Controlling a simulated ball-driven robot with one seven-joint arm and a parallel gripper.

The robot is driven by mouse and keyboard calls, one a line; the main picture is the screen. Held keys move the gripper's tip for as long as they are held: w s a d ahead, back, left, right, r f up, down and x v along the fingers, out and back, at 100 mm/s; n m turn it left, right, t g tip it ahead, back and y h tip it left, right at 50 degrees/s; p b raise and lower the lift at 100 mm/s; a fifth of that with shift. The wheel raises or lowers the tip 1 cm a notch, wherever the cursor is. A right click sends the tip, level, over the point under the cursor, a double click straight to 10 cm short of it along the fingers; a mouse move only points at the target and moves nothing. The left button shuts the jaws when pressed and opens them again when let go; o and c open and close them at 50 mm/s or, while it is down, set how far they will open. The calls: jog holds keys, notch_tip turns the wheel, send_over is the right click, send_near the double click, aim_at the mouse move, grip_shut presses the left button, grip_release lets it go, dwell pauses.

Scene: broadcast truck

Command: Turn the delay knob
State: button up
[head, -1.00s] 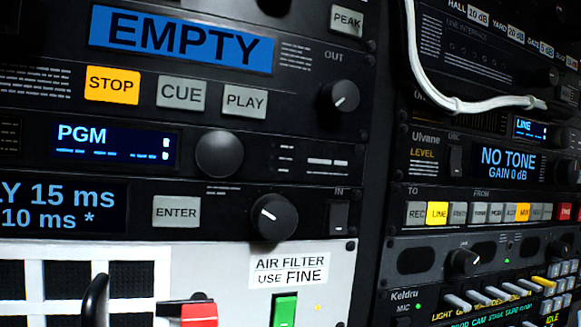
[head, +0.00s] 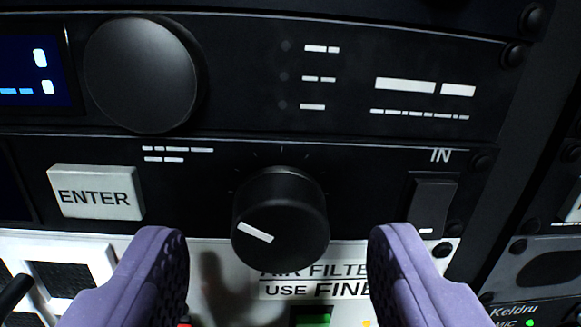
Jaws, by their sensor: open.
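The delay knob (head: 280,218) is a black round knob with a white pointer line, on the rack unit with the ENTER button. Its pointer points to the left and slightly up. My gripper (head: 278,250) shows as two purple padded fingers at the bottom of the head view, one on each side of the knob. The fingers are open with wide gaps to the knob, and nothing is between their pads that they touch. The delay unit's display is almost wholly out of view at the left edge.
The ENTER button (head: 96,192) is left of the knob and a black IN rocker switch (head: 432,206) is right of it. A larger plain round knob (head: 142,75) sits above left. Below is a white panel with an AIR FILTER label (head: 318,287), partly hidden by the knob.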

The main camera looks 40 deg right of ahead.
aim_at(280, 225)
jog(key=shift+p+x, duration=0.3)
jog(key=shift+x, duration=1)
jog(key=shift+c, duration=0.4)
jog(key=c, duration=1)
jog(key=shift+o, duration=0.2)
jog(key=shift+b, duration=0.4)
jog(key=m+b, duration=0.2)
jog(key=b, duration=0.1)
jog(key=shift+f+m, duration=0.1)
jog(key=shift+m, duration=0.2)
jog(key=shift+s+m+b, duration=0.1)
jog(key=shift+m+b, duration=1.4)
jog(key=shift+b, duration=0.35)
jog(key=shift+r, duration=0.2)
